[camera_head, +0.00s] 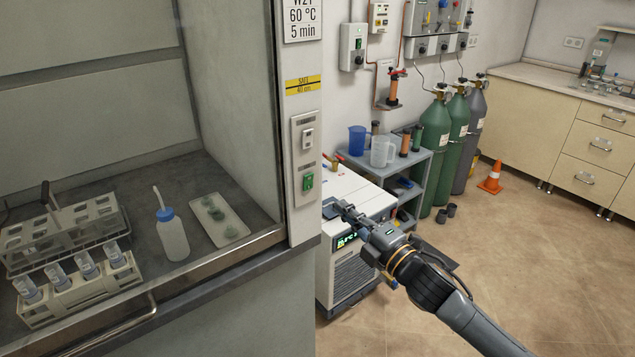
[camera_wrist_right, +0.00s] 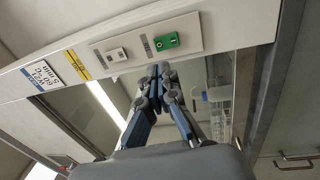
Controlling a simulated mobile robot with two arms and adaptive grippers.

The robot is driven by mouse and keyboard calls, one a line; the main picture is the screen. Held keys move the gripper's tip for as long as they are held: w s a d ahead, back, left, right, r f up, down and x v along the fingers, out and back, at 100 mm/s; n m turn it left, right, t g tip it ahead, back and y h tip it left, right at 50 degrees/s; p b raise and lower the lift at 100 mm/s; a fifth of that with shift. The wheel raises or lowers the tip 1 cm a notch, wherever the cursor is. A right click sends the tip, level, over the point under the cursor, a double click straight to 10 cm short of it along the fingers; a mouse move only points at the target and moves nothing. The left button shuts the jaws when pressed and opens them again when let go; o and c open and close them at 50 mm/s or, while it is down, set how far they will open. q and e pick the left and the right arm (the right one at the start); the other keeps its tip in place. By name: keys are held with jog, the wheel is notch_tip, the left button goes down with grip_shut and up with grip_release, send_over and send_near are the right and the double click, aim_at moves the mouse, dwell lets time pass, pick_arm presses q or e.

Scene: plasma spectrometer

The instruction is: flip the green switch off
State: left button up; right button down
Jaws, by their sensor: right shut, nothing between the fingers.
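The green switch (camera_head: 308,181) is the lower of two switches on a pale plate (camera_head: 304,158) on the fume hood's front post. It also shows in the right wrist view (camera_wrist_right: 167,42), beside a white switch (camera_wrist_right: 115,55). My right gripper (camera_head: 331,207) is shut and empty, its tips to the right of and lower than the green switch in the head view. In the right wrist view the closed fingertips (camera_wrist_right: 159,70) appear just below the green switch; I see no clear contact. My left gripper is not in view.
The hood holds a white bottle (camera_head: 172,235), a tray (camera_head: 217,221) and tube racks (camera_head: 82,290). A white machine (camera_head: 350,190) stands behind my right gripper. A grey cart (camera_head: 418,162), green gas cylinders (camera_head: 436,150) and an orange cone (camera_head: 490,178) stand farther back. The floor at right is clear.

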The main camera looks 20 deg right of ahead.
aim_at(310, 179)
jog(key=p+x, duration=0.2)
jog(key=x, duration=0.7)
jog(key=shift+w+a+r, duration=0.1)
jog(key=shift+w, duration=0.05)
jog(key=shift+w+a, duration=0.15)
jog(key=shift+w, duration=0.2)
jog(key=shift+p, duration=0.35)
jog(key=shift+w+r+p, duration=0.15)
jog(key=shift+r+p, duration=0.25)
jog(key=shift+p, duration=0.65)
jog(key=shift+f+b, duration=0.4)
jog(key=shift+b, duration=0.05)
